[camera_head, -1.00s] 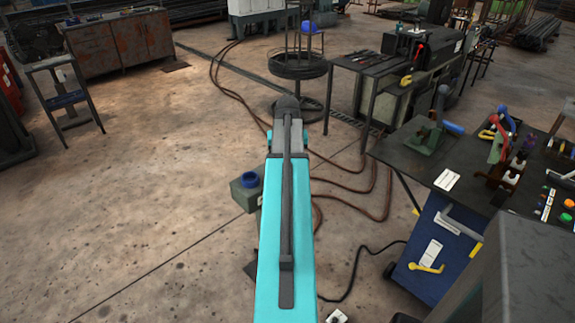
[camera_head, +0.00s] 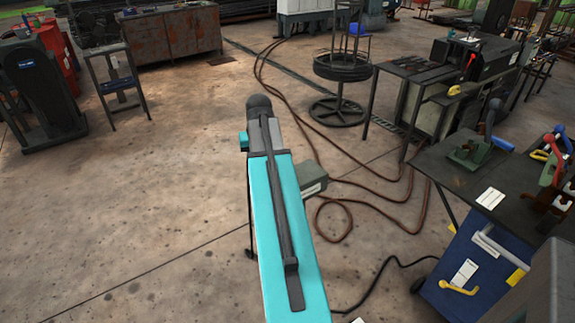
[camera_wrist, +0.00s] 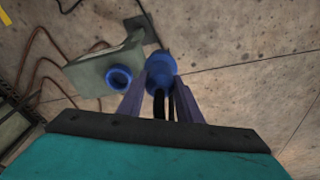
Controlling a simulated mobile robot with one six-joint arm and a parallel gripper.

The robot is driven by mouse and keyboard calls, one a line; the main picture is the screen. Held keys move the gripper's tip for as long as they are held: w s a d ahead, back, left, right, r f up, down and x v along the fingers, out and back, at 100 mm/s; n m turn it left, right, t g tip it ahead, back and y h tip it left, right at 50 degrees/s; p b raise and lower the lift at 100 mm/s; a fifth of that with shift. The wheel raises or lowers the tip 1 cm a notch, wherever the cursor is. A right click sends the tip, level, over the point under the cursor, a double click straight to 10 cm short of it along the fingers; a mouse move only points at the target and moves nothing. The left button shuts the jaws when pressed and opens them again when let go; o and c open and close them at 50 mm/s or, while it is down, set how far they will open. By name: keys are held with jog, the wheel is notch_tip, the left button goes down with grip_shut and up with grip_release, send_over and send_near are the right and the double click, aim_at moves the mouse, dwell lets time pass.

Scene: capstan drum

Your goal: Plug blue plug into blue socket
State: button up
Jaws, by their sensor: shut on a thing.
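In the wrist view, my gripper (camera_wrist: 161,86) is shut on the blue plug (camera_wrist: 160,66), with one finger on each side of it. A black cable (camera_wrist: 159,106) runs from the plug back between the fingers. The blue socket (camera_wrist: 119,78) is a round blue ring with a dark opening, on a grey-green box (camera_wrist: 92,72). It lies left of the plug, with a small gap between them in the picture. In the head view, the box (camera_head: 314,180) shows partly behind my arm. The socket, the plug and my fingertips are hidden there.
Brown hoses (camera_head: 345,205) loop over the floor right of the box. A blue cart (camera_head: 465,255) and a dark workbench (camera_head: 470,180) stand at right. A black cable (camera_head: 392,268) lies on the floor near the cart. Left of my arm, the floor is clear.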

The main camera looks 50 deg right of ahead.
jog(key=w+a+r+n, duration=0.15)
jog(key=w+a, duration=0.35)
jog(key=a, duration=0.6)
jog(key=w+a+r+n, duration=0.1)
jog(key=w+a+n, duration=0.3)
jog(key=a, duration=0.6)
jog(key=w+a+r+n, duration=0.1)
jog(key=a, duration=1)
jog(key=w+a+r+n+y, duration=0.1)
jog(key=w+a, duration=0.1)
jog(key=a, duration=1)
jog(key=shift+a+n, duration=0.1)
jog(key=shift+n, duration=0.15)
